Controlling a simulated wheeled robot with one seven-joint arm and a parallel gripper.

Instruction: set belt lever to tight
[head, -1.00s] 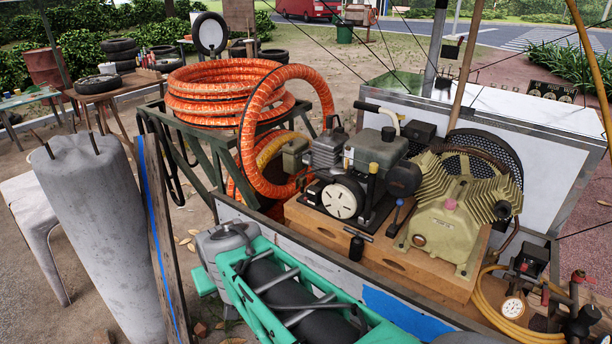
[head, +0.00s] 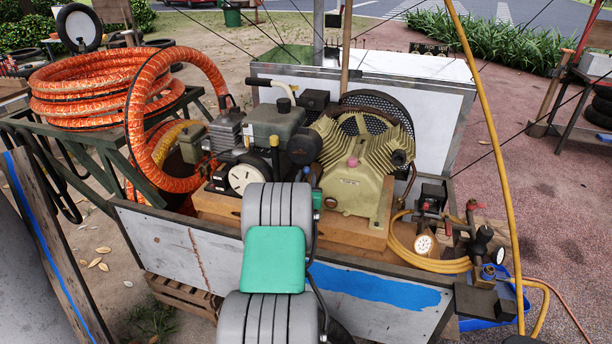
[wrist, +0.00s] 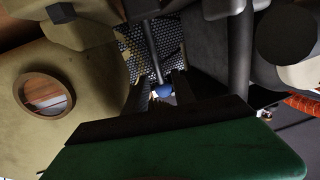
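The belt lever shows in the wrist view as a blue knob (wrist: 165,91), with a dark rod (wrist: 153,55) running up the picture from it. My gripper (wrist: 162,90) shows there as two dark fingers, apart, with the blue knob in the gap between them. I cannot tell whether either finger touches the knob. The lever's place is between the engine (head: 270,125) and the tan compressor (head: 360,165). Any tight or loose marks are not visible.
The black mesh belt guard (head: 393,128) stands behind the compressor and shows close by in the wrist view (wrist: 150,55). A pressure gauge (head: 424,244) and valves sit at the cart's right end. A large orange hose coil (head: 85,90) stands at left.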

